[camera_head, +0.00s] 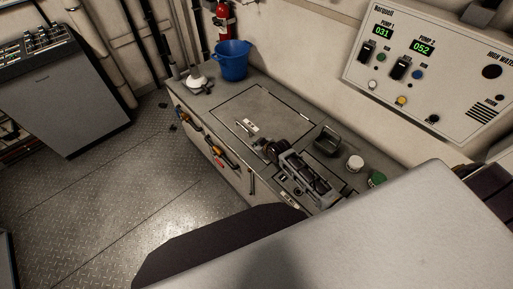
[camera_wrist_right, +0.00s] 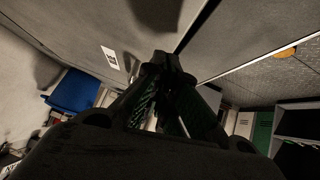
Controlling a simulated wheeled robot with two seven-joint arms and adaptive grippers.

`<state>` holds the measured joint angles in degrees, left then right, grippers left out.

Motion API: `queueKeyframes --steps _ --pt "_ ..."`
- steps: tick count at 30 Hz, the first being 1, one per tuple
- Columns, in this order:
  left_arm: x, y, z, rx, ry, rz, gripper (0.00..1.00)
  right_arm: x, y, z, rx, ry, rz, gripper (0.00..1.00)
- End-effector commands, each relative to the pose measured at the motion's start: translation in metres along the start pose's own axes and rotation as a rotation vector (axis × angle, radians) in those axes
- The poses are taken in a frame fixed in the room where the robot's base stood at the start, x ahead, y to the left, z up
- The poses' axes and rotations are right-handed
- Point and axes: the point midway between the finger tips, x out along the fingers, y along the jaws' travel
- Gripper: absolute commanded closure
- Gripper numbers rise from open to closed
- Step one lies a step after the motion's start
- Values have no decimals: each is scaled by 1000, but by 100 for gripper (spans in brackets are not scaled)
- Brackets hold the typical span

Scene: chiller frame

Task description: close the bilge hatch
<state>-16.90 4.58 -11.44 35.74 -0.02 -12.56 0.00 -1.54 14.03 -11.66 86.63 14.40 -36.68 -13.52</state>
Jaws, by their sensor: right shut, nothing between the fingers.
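A square grey hatch panel (camera_head: 262,108) with a dark outline is set in the top of the long bench. It looks flat and level with the bench top, with a small handle and a pale label near its front edge. My right gripper (camera_head: 264,146) is at the panel's near right corner, with its fingers together and empty. In the right wrist view its fingertips (camera_wrist_right: 174,62) are close to a grey surface with a pale label (camera_wrist_right: 110,57). I cannot tell whether they touch it. My left gripper is not in view.
A blue bucket (camera_head: 232,60) stands at the bench's far end, also seen in the right wrist view (camera_wrist_right: 74,92). A dark tray (camera_head: 327,142) and a white cup (camera_head: 355,162) stand right of the panel. A pump control panel (camera_head: 440,70) is on the wall.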

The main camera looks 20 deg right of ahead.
Motion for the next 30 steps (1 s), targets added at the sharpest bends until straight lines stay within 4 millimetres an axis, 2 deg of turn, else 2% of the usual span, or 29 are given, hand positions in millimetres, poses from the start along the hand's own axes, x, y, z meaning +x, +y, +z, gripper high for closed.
queueKeyframes --steps 4,10,18,30 --pt "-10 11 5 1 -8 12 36 -6 3 -10 -1 5 3 100" --pt "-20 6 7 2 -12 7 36 -12 7 -21 -1 10 5 100" --pt "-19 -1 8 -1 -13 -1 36 -34 9 -20 -1 12 6 100" --pt "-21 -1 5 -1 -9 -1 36 -71 13 -19 -1 12 6 100"
